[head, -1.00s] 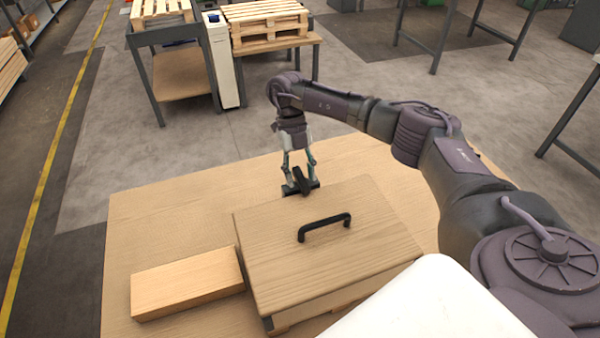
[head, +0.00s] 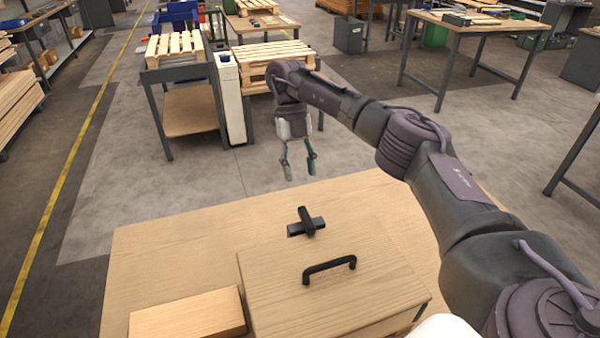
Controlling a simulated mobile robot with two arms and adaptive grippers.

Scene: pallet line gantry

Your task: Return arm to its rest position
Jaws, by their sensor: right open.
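My right arm comes in from the right and reaches over the far side of the wooden table. My right gripper (head: 299,172) hangs fingers down, open and empty, above and beyond a black cross-shaped part (head: 306,222). A clear gap shows between the fingertips and that part. The black part sits at the far edge of a wooden box (head: 330,295) with a black handle (head: 329,268) on top; I cannot tell whether it rests on the box or on the table behind it. My left gripper is not in view.
The wooden table (head: 175,255) carries a plain wooden block (head: 187,315) left of the box. The table's left and far parts are bare. Beyond are pallets (head: 270,58) on benches, a white post (head: 229,100) and open grey floor.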

